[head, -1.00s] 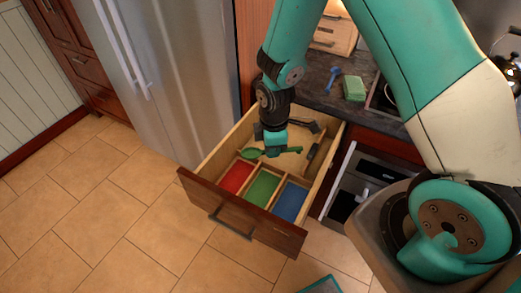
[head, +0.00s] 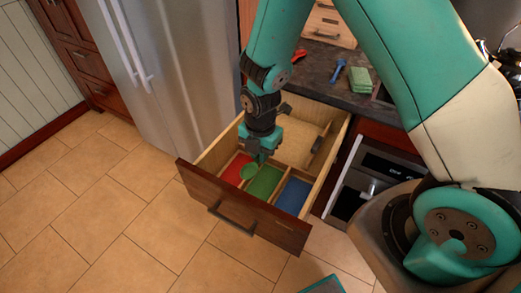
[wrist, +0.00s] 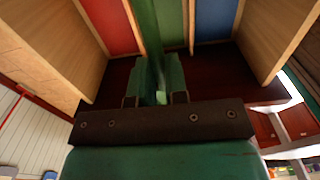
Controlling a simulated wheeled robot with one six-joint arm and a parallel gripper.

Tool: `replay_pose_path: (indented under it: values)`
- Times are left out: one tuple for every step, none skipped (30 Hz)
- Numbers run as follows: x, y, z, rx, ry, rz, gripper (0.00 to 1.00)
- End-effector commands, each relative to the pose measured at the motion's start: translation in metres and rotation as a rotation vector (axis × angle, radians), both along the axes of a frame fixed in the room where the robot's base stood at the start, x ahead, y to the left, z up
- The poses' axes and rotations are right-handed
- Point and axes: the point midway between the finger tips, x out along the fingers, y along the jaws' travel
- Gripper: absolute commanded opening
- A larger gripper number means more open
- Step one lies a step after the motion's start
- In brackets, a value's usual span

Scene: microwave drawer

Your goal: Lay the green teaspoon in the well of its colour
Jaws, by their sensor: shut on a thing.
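The green teaspoon (head: 249,172) is held by my gripper (head: 261,153), its bowl low over the drawer near the divider between the red well (head: 233,169) and the green well (head: 266,181). In the wrist view the teaspoon (wrist: 146,28) runs up from between my jaws (wrist: 158,88) as a dark green strip, covering part of the green well (wrist: 172,24). I cannot tell whether it touches the well floor. The green well shows no other thing in it. The blue well (head: 292,197) is to its right.
The open wooden drawer (head: 246,209) has dividers and side walls close around my gripper. On the dark counter behind lie a blue utensil (head: 338,70), a red thing (head: 299,55) and a green sponge (head: 360,79). A fridge (head: 180,70) stands at left.

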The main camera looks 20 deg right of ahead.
Motion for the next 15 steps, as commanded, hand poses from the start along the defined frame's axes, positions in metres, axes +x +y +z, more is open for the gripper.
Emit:
replay_pose_path:
  values:
    - [0.000, 0.000, -0.010, 0.000, 0.000, 0.000, 0.00]
    - [0.000, 0.000, -0.014, 0.000, 0.000, 0.000, 0.00]
    - [0.000, 0.000, -0.018, 0.000, 0.000, -0.001, 0.00]
    - [0.000, 0.000, -0.021, 0.000, 0.000, -0.001, 0.00]
    - [0.000, 0.000, -0.024, 0.000, 0.000, -0.001, 0.00]
    - [0.000, 0.000, -0.028, 0.000, 0.000, -0.001, 0.00]
    - [0.000, 0.000, -0.031, 0.000, 0.000, -0.001, 0.00]
    - [0.000, 0.000, -0.035, 0.000, 0.000, -0.001, 0.00]
    - [0.000, 0.000, -0.039, 0.000, 0.000, -0.001, 0.00]
    - [0.000, 0.000, -0.042, 0.000, 0.000, -0.001, 0.00]
    - [0.000, 0.000, -0.045, -0.001, 0.001, -0.001, 0.00]
    - [0.000, 0.000, -0.049, -0.001, 0.001, -0.001, 0.00]
    - [0.000, 0.000, -0.053, -0.001, 0.001, -0.001, 0.00]
    - [0.000, 0.000, -0.056, -0.001, 0.001, -0.001, 0.00]
    - [0.000, 0.000, -0.060, -0.001, 0.001, -0.001, 0.00]
